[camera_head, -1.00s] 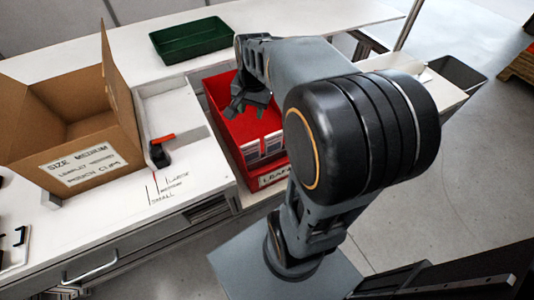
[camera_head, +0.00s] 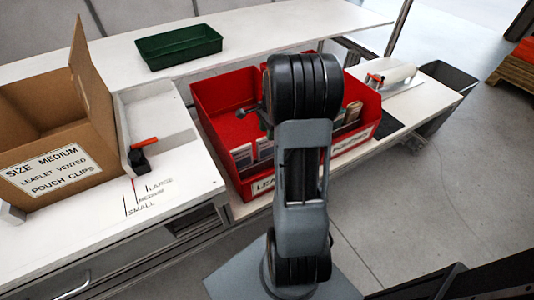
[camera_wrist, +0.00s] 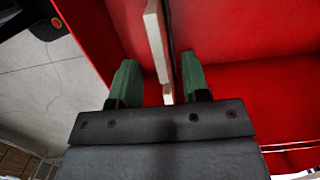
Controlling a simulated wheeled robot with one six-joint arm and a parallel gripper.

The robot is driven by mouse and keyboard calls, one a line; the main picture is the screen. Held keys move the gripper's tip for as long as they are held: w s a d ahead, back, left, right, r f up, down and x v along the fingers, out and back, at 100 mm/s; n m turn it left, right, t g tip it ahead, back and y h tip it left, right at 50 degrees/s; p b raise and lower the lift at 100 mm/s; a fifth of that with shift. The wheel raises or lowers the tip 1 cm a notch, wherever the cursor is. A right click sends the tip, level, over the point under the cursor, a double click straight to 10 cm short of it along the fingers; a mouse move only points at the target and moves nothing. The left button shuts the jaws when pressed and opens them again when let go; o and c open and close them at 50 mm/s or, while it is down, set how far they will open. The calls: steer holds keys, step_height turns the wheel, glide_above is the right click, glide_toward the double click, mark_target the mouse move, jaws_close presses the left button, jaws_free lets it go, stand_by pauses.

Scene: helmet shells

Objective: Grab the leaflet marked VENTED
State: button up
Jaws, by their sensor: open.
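A red bin (camera_head: 215,97) stands on the bench, with several leaflets (camera_head: 243,155) upright at its front left. No VENTED marking is readable on them. My arm hides the middle of the bin and most of my gripper in the head view. In the wrist view my gripper (camera_wrist: 158,63) is open inside the red bin, its two green fingers apart. A thin pale upright edge (camera_wrist: 156,42) runs beyond and between the fingertips. Whether it is a leaflet or a divider I cannot tell. Nothing is visibly held.
A cardboard box (camera_head: 52,150) labelled SIZE MEDIUM, LEAFLET VENTED, POUCH CLIPS stands open at left. An orange-and-black tool (camera_head: 139,156) lies beside it. A green tray (camera_head: 179,45) is on the back shelf. Pouches (camera_head: 352,112) fill the bin's right part.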

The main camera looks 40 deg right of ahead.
mark_target(266, 142)
steer(key=shift+a+f+b, duration=0.15)
steer(key=shift+f+b, duration=0.05)
steer(key=shift+f, duration=0.7)
steer(key=shift+a+f+b, duration=0.2)
steer(key=shift+f+b, duration=0.05)
steer(key=shift+f, duration=0.65)
steer(key=shift+a+f+b, duration=0.15)
steer(key=shift+f+b, duration=0.05)
steer(key=shift+f, duration=0.7)
jaws_close()
